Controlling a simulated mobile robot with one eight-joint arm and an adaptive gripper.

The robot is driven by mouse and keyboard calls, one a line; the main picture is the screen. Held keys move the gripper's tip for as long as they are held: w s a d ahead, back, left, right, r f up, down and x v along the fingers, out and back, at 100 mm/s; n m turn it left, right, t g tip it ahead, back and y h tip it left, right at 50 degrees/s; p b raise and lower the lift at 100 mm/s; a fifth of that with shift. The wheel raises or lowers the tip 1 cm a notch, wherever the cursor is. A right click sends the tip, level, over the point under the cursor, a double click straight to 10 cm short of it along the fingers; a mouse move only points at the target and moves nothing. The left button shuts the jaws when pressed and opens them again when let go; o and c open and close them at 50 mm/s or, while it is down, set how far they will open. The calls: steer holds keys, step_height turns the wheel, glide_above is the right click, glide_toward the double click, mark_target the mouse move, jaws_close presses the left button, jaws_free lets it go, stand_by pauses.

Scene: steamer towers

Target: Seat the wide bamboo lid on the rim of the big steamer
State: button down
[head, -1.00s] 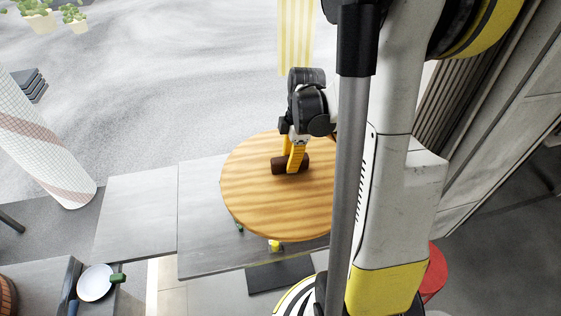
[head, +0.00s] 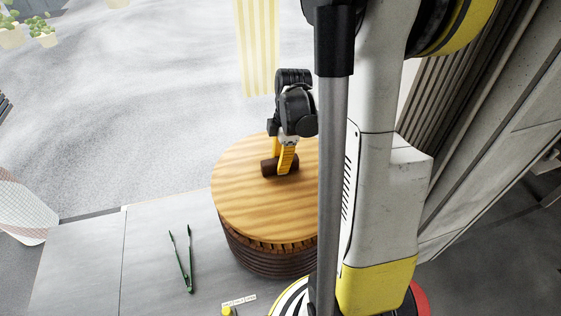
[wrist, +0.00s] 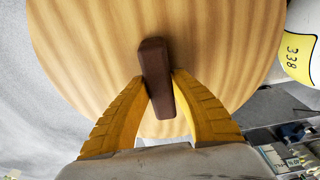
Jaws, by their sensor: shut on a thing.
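The wide bamboo lid (head: 245,205) is a round, striped wooden disc with a dark brown bar handle (head: 268,168). My gripper (head: 283,162) is shut on the handle from above. In the wrist view the yellow fingers of my gripper (wrist: 161,85) stand on both sides of the handle (wrist: 156,75), with the lid (wrist: 90,45) behind. The big steamer (head: 275,262), dark brown and ribbed, shows directly below the lid's near edge. The lid hides its rim and opening. I cannot tell whether the lid touches the rim. My arm hides the lid's right side in the head view.
The steamer stands on a grey table (head: 90,265). Green tongs (head: 186,262) lie on it to the left, apart from the steamer. A small yellow object (head: 228,311) and a white labelled strip (head: 239,300) are at the near edge. The table's left part is clear.

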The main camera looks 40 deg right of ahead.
steer(key=shift+f+b, duration=0.1)
steer(key=shift+b, duration=0.2)
steer(key=shift+f+b, duration=1.9)
steer(key=shift+f, duration=0.1)
steer(key=shift+f+b, duration=1.4)
steer(key=shift+f, duration=0.05)
steer(key=c, duration=1.2)
jaws_free()
steer(key=shift+r, duration=0.15)
steer(key=r, duration=0.4)
steer(key=d+r, duration=0.1)
steer(key=r, duration=0.6)
steer(key=shift+s+d+r, duration=0.2)
steer(key=shift+s+r, duration=0.1)
steer(key=shift+r, duration=0.05)
